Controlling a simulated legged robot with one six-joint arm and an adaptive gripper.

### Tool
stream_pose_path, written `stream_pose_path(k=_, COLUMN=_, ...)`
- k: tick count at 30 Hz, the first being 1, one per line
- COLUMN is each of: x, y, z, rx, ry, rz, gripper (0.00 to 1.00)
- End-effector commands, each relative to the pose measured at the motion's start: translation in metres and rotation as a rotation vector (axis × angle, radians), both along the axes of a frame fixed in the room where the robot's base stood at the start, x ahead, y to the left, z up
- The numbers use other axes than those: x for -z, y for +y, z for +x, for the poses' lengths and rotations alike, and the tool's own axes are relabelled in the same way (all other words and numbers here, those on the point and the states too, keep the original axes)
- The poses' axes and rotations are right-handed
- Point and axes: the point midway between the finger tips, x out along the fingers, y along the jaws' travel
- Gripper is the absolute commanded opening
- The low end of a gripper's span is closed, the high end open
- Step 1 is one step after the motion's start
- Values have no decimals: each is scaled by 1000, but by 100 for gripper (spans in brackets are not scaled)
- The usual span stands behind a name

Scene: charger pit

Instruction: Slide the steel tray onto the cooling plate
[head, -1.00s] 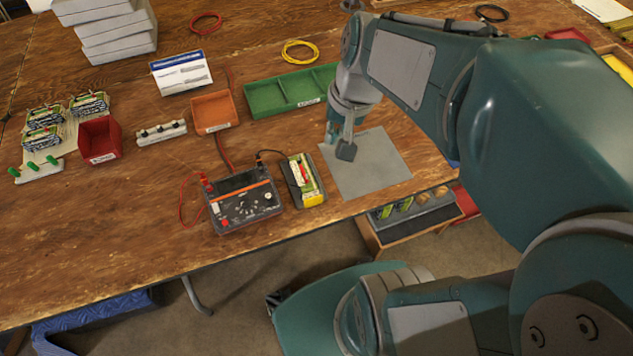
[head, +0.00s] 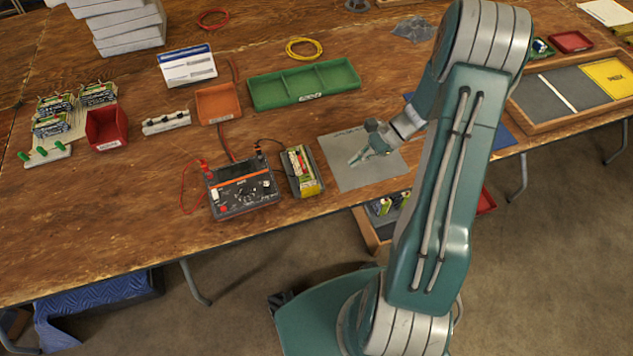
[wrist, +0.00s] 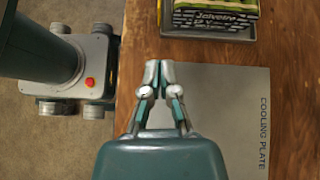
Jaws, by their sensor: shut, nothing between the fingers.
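The steel tray (head: 314,188) is a small dark grey tray on the table, just left of the cooling plate (head: 368,178). It holds a battery pack with yellow and green showing. Its edge shows at the top of the wrist view (wrist: 208,33). The cooling plate is a flat grey sheet lettered "COOLING PLATE" in the wrist view (wrist: 225,110), with nothing resting on it. My gripper (head: 355,161) is above the plate, fingers pointing toward the tray side. In the wrist view its closed fingertips (wrist: 160,66) are empty, near the plate's edge and apart from the tray.
A multimeter (head: 241,187) with leads stands close left of the tray. A green divided bin (head: 304,86) and an orange bin (head: 215,104) lie behind. The table's front edge runs close to the plate. A wooden framed tray (head: 560,112) is at right.

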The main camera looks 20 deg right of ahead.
Motion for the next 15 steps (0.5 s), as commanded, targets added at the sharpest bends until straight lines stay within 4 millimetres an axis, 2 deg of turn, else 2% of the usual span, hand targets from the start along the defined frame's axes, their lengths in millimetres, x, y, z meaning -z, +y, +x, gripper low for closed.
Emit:
stream_pose_path(k=3, x=15, y=-5, z=0, rx=48, ry=34, rz=37, gripper=0)
stream_pose_path(k=8, x=17, y=2, z=0, rx=57, ry=41, rz=47, gripper=0)
stream_pose_path(k=15, x=17, y=42, z=-1, rx=53, ry=40, rz=45, gripper=0)
